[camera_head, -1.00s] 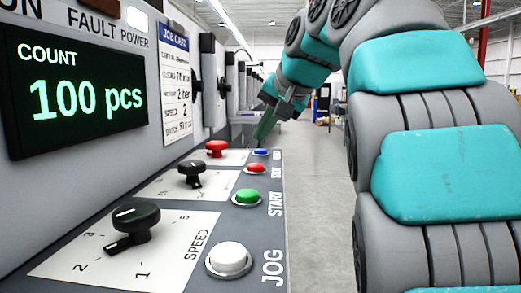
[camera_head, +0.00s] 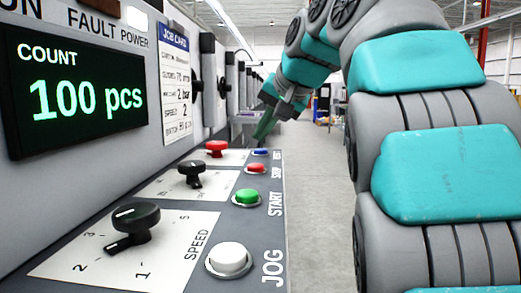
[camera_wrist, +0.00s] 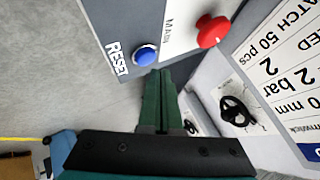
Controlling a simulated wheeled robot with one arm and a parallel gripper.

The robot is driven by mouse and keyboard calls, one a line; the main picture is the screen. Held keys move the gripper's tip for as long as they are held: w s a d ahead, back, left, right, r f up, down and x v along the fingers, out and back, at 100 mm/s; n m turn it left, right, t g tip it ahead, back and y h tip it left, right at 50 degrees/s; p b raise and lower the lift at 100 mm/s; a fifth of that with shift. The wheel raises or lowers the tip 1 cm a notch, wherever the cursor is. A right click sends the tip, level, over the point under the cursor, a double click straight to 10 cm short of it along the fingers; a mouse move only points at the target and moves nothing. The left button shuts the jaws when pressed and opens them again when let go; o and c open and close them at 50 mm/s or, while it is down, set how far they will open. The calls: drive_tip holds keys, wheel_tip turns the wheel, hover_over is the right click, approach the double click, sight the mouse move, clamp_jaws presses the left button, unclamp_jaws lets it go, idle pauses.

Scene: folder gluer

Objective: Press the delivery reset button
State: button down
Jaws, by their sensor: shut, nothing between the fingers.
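The blue reset button (camera_head: 261,152) sits at the far end of the panel's row of buttons. In the wrist view the blue button (camera_wrist: 145,56) has the word RESET beside it. My gripper (camera_head: 263,137) is above the far end of the panel, just over the blue button. In the wrist view my gripper's green fingers (camera_wrist: 159,73) are together and empty. Their tips lie just below the button in the picture. I cannot tell whether they touch it.
A red stop button (camera_head: 256,168), a green start button (camera_head: 246,197) and a white jog button (camera_head: 229,259) line the panel edge. Black knobs (camera_head: 134,219) and a red knob (camera_head: 217,147) stand left of them. A count display (camera_head: 80,95) reads 100 pcs. Floor to the right is open.

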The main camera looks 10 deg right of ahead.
sight(263, 157)
drive_tip(key=shift+f, duration=0.15)
drive_tip(key=shift+f, duration=0.25)
drive_tip(key=shift+f+b, duration=0.5)
drive_tip(key=shift+f, duration=0.05)
idle(0.9)
idle(0.3)
drive_tip(key=shift+r+p, duration=0.95)
drive_tip(key=shift+r, duration=0.05)
wheel_tip(263, 157, up, 2)
drive_tip(key=shift+r+p, duration=0.2)
drive_tip(key=shift+p, duration=0.75)
drive_tip(key=shift+r, duration=1.25)
drive_tip(key=shift+s, duration=0.1)
